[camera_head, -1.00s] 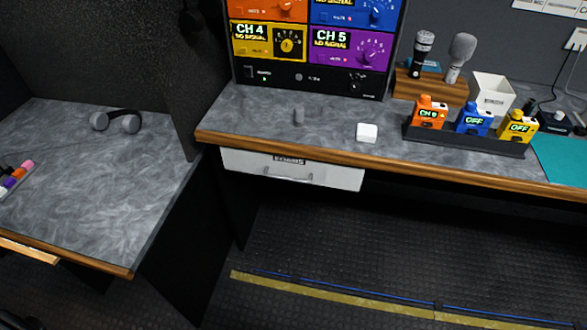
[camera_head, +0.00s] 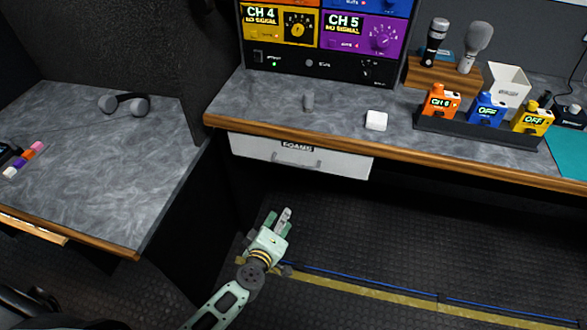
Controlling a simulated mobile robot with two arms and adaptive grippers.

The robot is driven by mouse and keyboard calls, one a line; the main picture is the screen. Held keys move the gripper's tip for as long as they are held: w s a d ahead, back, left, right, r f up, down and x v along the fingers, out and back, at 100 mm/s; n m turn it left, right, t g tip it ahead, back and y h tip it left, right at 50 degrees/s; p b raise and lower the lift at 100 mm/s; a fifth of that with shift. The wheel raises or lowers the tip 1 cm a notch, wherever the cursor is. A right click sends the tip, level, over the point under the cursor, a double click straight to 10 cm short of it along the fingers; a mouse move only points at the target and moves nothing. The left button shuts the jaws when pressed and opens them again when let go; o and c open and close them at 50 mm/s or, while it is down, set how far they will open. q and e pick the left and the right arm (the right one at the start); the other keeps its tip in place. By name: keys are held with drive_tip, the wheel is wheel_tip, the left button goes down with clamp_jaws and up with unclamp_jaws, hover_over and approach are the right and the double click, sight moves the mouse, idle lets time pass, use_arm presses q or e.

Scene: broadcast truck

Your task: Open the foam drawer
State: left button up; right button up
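The foam drawer (camera_head: 335,161) is a white drawer front under the wooden edge of the grey counter, labelled "FOAMS" (camera_head: 297,146). It appears closed. Its grey bar handle (camera_head: 297,162) runs across the front below the label. My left gripper (camera_head: 279,217) is pale green and reaches up from the bottom of the view. Its fingers are apart with nothing seen between them. It is below the drawer in the picture and apart from the handle. My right gripper is not in view.
A black partition (camera_head: 178,70) and left desk (camera_head: 105,165) stand left. The floor before the drawer is clear.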

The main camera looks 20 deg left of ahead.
use_arm(q)
drive_tip(key=w+r+n+t+y, duration=0.15)
drive_tip(key=w+r+n, duration=0.4)
drive_tip(key=r, duration=0.55)
drive_tip(key=b+x, duration=0.2)
drive_tip(key=x, duration=0.5)
drive_tip(key=shift+d, duration=0.35)
drive_tip(key=shift+n+h, duration=0.25)
drive_tip(key=shift+c, duration=0.6)
clamp_jaws()
